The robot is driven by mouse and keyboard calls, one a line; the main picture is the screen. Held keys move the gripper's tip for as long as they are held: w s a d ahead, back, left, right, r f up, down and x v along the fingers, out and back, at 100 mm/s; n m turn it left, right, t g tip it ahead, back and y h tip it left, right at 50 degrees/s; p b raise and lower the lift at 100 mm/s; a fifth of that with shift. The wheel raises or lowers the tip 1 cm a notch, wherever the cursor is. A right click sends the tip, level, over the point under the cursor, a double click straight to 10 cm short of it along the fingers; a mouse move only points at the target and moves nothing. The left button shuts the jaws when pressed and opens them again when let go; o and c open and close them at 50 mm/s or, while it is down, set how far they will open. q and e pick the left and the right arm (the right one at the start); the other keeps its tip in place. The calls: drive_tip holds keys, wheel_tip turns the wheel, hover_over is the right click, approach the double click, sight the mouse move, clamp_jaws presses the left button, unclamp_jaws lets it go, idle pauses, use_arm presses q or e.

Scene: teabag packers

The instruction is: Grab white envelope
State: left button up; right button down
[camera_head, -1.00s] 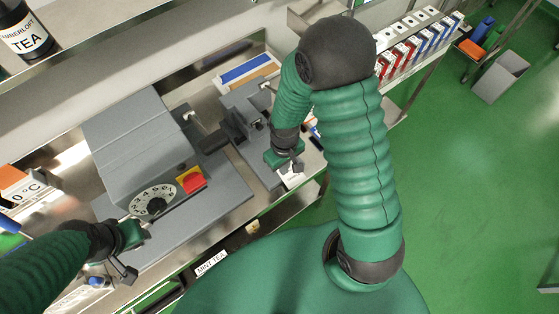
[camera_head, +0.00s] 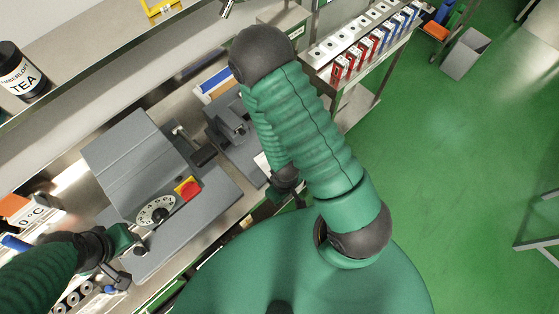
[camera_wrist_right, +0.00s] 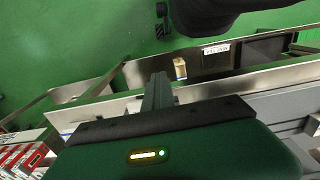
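A small white flat patch (camera_head: 262,161), possibly the white envelope, shows in the head view at the bench edge, partly behind my right forearm. I cannot make out its full outline. In the right wrist view the fingers of my right gripper (camera_wrist_right: 158,88) show as one grey shape above the bench edge, with nothing visibly held. Whether they are apart cannot be told. My left gripper (camera_head: 132,267) is open and empty, beside the grey dial machine (camera_head: 130,155).
A smaller grey machine (camera_head: 232,128) stands right of the dial machine. A rack of red and blue boxes (camera_head: 370,45) is at the upper right. A black tea jar (camera_head: 22,75) stands on the upper shelf. Open green floor (camera_head: 440,150) lies to the right.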

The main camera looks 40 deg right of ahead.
drive_tip(key=shift+s+a, duration=0.15)
drive_tip(key=shift+a, duration=0.05)
drive_tip(key=c, duration=2.1)
unclamp_jaws()
drive_tip(key=o, duration=1.2)
drive_tip(key=shift+d, duration=0.15)
drive_tip(key=o, duration=0.5)
drive_tip(key=shift+c, duration=0.2)
